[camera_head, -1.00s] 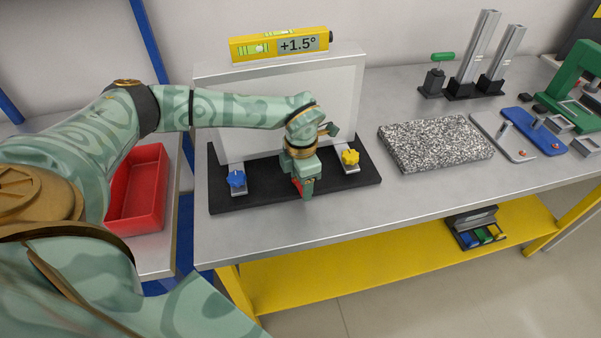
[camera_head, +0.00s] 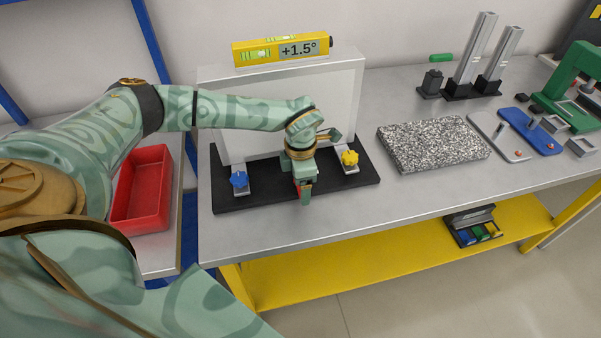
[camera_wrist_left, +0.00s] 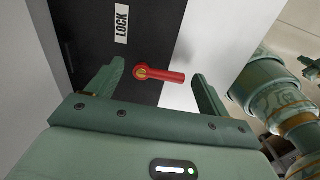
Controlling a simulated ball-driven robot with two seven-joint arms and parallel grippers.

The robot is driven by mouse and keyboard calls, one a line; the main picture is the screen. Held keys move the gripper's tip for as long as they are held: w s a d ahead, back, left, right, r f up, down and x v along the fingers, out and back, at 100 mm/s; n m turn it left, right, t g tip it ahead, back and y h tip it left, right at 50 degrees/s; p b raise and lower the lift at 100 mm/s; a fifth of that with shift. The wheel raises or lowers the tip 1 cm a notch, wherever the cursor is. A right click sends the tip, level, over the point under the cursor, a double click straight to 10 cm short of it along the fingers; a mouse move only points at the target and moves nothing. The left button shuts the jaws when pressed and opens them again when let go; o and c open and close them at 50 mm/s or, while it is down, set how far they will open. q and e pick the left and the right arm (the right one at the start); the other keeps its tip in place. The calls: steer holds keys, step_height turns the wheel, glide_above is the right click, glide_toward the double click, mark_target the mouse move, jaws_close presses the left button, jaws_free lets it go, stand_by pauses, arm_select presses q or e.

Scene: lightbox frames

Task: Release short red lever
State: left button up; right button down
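The short red lever (camera_wrist_left: 160,75) has a round brass-coloured hub at its left end and lies on the black base plate (camera_wrist_left: 88,45), near a white LOCK label (camera_wrist_left: 122,24). My left gripper (camera_wrist_left: 158,72) is open, with the lever between its spread fingers and visible space on both sides. In the head view my left gripper (camera_head: 304,193) points down over the front middle of the base plate (camera_head: 245,199) and hides most of the lever. A blue star knob (camera_head: 238,179) is to its left and a yellow star knob (camera_head: 350,158) to its right. My right gripper is not seen.
A pale upright panel (camera_head: 225,100) stands behind the gripper, with a yellow level (camera_head: 283,49) reading +1.5° on top. A speckled slab (camera_head: 433,143) lies to the right. A red bin (camera_head: 143,190) sits at left. The bench front is clear.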

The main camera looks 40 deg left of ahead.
arm_select(q)
step_height(320, 180, up, 16)
steer(key=p, duration=0.3)
steer(key=shift+r, duration=0.15)
stand_by(0.6)
